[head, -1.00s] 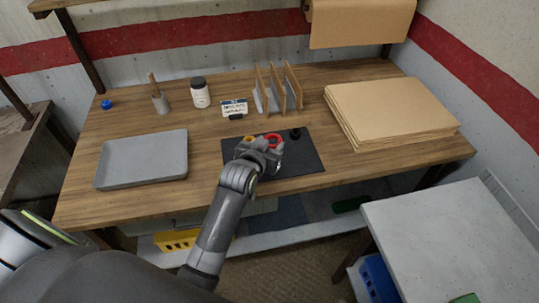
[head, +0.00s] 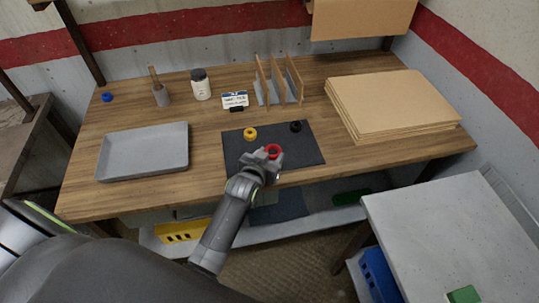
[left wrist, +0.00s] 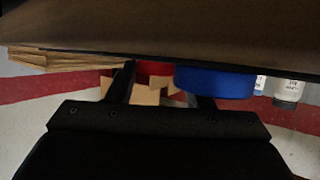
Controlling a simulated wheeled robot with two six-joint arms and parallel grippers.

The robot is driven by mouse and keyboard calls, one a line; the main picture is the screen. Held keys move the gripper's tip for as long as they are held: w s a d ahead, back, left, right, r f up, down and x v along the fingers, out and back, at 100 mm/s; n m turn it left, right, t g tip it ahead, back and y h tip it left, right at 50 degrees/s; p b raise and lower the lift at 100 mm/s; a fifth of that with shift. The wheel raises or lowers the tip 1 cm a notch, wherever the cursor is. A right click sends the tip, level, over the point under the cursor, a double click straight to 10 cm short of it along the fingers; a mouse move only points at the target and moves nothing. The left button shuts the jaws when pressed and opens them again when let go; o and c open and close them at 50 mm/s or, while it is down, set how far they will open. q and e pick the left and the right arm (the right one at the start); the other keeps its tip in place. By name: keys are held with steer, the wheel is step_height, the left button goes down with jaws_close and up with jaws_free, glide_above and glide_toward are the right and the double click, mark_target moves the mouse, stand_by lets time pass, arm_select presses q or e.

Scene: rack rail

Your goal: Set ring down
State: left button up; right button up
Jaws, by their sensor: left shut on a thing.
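My left gripper (head: 268,157) is shut on a red ring (head: 273,151), at the front middle of the dark mat (head: 300,152). I cannot tell whether the ring touches the mat. A yellow ring (head: 250,133) lies on the mat, beyond and left of my gripper. A black ring (head: 295,126) lies near the mat's back right. A small blue ring (head: 107,97) lies at the table's far left. The left wrist view is upside down: red (left wrist: 152,70) shows between the fingers, with a blue round thing (left wrist: 215,82) by the right finger. My right gripper is out of view.
A grey tray (head: 143,172) lies on the left of the wooden table (head: 210,110). A brush holder (head: 160,95), white jar (head: 201,85), small sign (head: 235,100) and upright dividers (head: 278,82) stand behind. A cardboard stack (head: 392,102) lies right of the mat.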

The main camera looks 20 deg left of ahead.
arm_select(q)
steer(key=shift+f, duration=0.2)
steer(key=o, duration=1)
steer(key=shift+c, duration=0.2)
